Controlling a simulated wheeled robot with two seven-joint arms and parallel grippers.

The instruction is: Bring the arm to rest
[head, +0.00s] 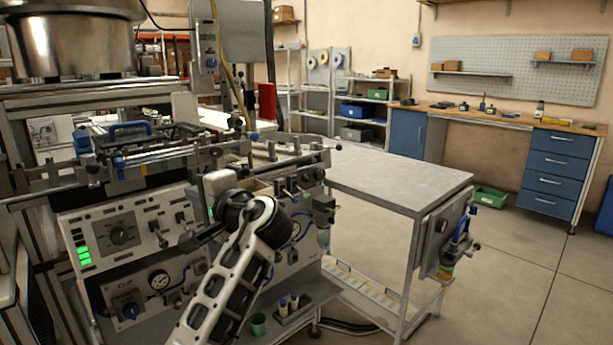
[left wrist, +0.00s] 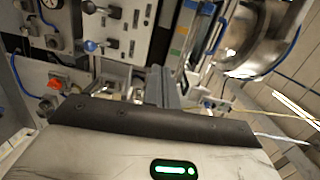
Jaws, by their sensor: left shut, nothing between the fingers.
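My left arm rises from the bottom middle of the head view, in front of the grey machine. Its dark rounded joint hides part of the machine's front. My left gripper (head: 197,240) is partly hidden and reaches left, close in front of the machine's control panel (head: 120,237). In the left wrist view the gripper fingers (left wrist: 168,84) show past the dark wrist edge, shut with nothing between them. No tape reel is in the gripper. My right gripper is in neither view.
The machine (head: 150,170) with knobs, gauges and levers fills the left side. A bare grey table (head: 400,175) stands to its right. Behind are shelves (head: 358,110) with bins and a workbench (head: 505,118) with blue drawers. The floor (head: 500,270) at right is clear.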

